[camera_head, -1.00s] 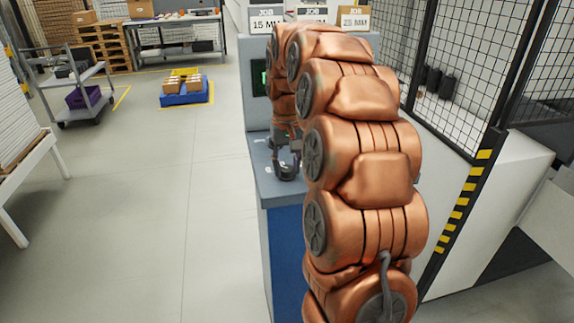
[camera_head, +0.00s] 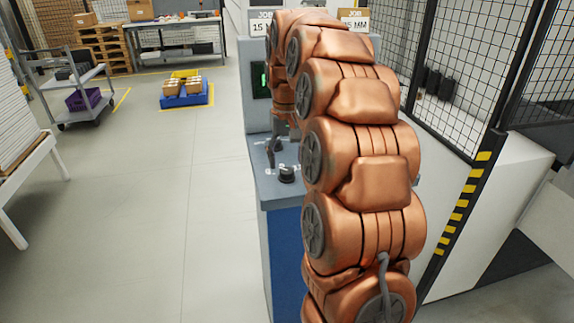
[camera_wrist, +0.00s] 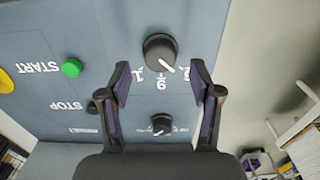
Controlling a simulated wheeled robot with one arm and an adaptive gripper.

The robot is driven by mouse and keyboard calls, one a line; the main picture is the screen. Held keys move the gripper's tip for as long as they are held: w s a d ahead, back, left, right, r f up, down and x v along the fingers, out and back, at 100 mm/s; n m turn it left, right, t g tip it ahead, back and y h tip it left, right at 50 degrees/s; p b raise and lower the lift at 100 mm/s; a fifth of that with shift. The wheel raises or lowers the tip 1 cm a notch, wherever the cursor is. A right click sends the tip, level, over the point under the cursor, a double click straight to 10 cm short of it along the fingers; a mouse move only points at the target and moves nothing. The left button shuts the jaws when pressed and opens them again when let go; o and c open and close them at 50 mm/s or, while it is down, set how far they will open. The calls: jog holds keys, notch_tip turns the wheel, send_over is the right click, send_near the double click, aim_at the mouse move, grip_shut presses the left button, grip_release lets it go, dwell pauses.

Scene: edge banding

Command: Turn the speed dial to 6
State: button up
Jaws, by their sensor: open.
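In the wrist view the control panel appears upside down. A large black dial (camera_wrist: 160,50) with a white pointer sits between and just beyond my gripper's fingertips (camera_wrist: 161,78). The pointer slants to the lower right, beside an upside-down 6 (camera_wrist: 161,85); other marks flank it, partly hidden by the fingers. A smaller black dial (camera_wrist: 161,124) with a white pointer lies lower, between the finger bases. My gripper is open and empty. In the head view a black dial (camera_head: 286,173) shows on the panel ledge (camera_head: 272,188); my arm hides much of the panel.
A green START button (camera_wrist: 71,67), a dark STOP button (camera_wrist: 93,107) and part of a yellow button (camera_wrist: 4,82) are left of the dials. A mesh fence (camera_head: 455,70) stands right of the machine.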

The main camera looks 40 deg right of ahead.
aim_at(287, 170)
notch_tip(287, 170, up, 9)
dwell(0.6)
dwell(0.6)
jog(key=s+a+f+n, duration=0.1)
jog(key=s+a+f, duration=0.2)
jog(key=s+a, duration=0.3)
jog(key=s+a+f+n+g+p, duration=0.1)
jog(key=s+a+f, duration=0.2)
jog(key=s+a, duration=0.3)
jog(key=s+a+f+n, duration=0.1)
jog(key=s+a+f, duration=0.2)
jog(key=s+a, duration=0.3)
jog(key=shift+s+a+f+n+p, duration=0.3)
jog(key=shift+s+f+n+p, duration=0.1)
jog(key=shift+s, duration=0.6)
jog(key=shift+n+g, duration=0.3)
jog(key=shift+g, duration=0.1)
jog(key=s+a+f, duration=0.1)
jog(key=s+f, duration=0.1)
jog(key=s, duration=0.1)
jog(key=s+f, duration=0.2)
jog(key=s, duration=0.2)
jog(key=s+a+f, duration=0.1)
jog(key=s+f, duration=0.1)
jog(key=s, duration=0.1)
jog(key=shift+s+a+f, duration=0.25)
jog(key=shift+s+a, duration=0.05)
jog(key=shift+s, duration=0.05)
